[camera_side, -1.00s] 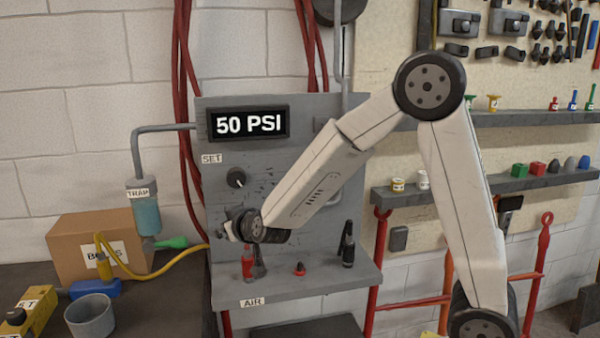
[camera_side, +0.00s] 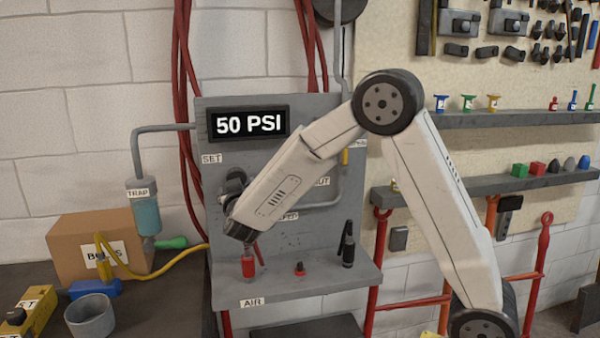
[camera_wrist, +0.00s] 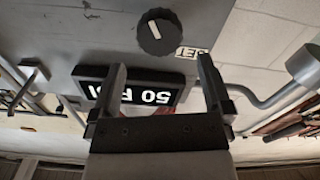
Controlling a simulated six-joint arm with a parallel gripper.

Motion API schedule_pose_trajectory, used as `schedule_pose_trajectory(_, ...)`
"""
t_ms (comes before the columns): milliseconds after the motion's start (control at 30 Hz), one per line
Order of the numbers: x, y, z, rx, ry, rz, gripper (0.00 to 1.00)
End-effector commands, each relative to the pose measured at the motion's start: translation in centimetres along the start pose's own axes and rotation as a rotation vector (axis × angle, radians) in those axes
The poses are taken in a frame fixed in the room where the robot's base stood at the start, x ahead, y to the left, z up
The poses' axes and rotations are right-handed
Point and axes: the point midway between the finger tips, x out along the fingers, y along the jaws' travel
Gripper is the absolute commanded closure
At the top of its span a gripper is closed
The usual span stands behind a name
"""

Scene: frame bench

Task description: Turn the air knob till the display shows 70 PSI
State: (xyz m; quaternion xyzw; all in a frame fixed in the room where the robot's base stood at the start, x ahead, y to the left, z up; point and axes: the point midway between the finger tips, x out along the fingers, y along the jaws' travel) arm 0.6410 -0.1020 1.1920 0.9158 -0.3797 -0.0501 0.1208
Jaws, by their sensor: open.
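The black round air knob (camera_wrist: 160,32) with a white pointer mark shows in the wrist view, beside a SET label. In the side view my gripper covers most or all of it. The display (camera_side: 248,123) on the grey panel reads 50 PSI; it also appears upside down in the wrist view (camera_wrist: 150,94). My gripper (camera_wrist: 161,65) is open and empty, its two fingers spread wide. The knob lies beyond the fingertips, not between them. In the side view my gripper (camera_side: 232,186) is in front of the panel at the knob's place.
A shelf (camera_side: 320,285) marked AIR juts out below, holding a red-based tool (camera_side: 249,266), a small red item (camera_side: 299,268) and a black tool (camera_side: 348,250). A trap bottle (camera_side: 145,212), cardboard box (camera_side: 85,245) and grey cup (camera_side: 90,318) are at left.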

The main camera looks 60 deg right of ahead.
Motion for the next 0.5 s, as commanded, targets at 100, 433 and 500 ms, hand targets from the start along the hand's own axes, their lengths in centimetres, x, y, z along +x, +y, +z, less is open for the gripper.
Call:
schedule_pose_trajectory(100, 1.1, 0.0, 0.0, 0.001, 0.000, 0.002, 0.00)
schedule_pose_trajectory(433, 5.1, 0.0, 0.0, 0.002, 0.000, 0.001, 0.00)
schedule_pose_trajectory(500, 5.8, 0.0, 0.0, 0.001, 0.000, 0.000, 0.00)
